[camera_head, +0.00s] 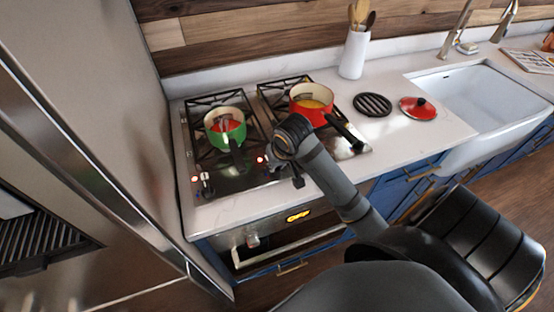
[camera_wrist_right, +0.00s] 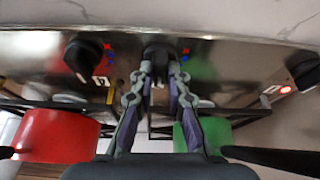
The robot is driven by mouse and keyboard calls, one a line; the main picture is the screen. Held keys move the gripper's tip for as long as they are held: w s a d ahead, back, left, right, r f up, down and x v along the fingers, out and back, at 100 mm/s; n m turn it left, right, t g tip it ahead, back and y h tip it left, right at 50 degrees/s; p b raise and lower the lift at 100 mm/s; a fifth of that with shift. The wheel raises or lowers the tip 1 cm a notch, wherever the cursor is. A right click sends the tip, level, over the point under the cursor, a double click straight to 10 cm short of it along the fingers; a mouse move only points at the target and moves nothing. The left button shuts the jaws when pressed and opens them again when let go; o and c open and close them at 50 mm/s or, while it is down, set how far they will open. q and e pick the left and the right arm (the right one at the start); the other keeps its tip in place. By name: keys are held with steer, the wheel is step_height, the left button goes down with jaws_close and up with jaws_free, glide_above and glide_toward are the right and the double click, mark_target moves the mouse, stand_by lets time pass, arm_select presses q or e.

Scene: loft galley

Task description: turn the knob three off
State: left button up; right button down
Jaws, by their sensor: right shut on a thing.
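My right gripper (camera_head: 297,181) is at the front strip of the cooktop (camera_head: 240,183), pointing down. In the wrist view its two fingers (camera_wrist_right: 159,72) are closed on either side of a black knob (camera_wrist_right: 158,50), one finger at each side. The fingers cover most of the number label beside that knob, so I cannot read it. Another black knob (camera_wrist_right: 84,57) is to the left in the wrist view, and one (camera_wrist_right: 303,70) is at the right, with a lit red light near it. My left gripper is not in view.
A green pot (camera_head: 225,127) and a red pot (camera_head: 311,103) stand on the burners, with handles toward the front. A red lid (camera_head: 418,108) and a black trivet (camera_head: 372,104) lie on the counter to the right. The fridge (camera_head: 90,80) stands close on the left.

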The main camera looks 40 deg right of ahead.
steer(key=shift+m, duration=0.3)
stand_by(0.4)
steer(key=c, duration=1.3)
jaws_free()
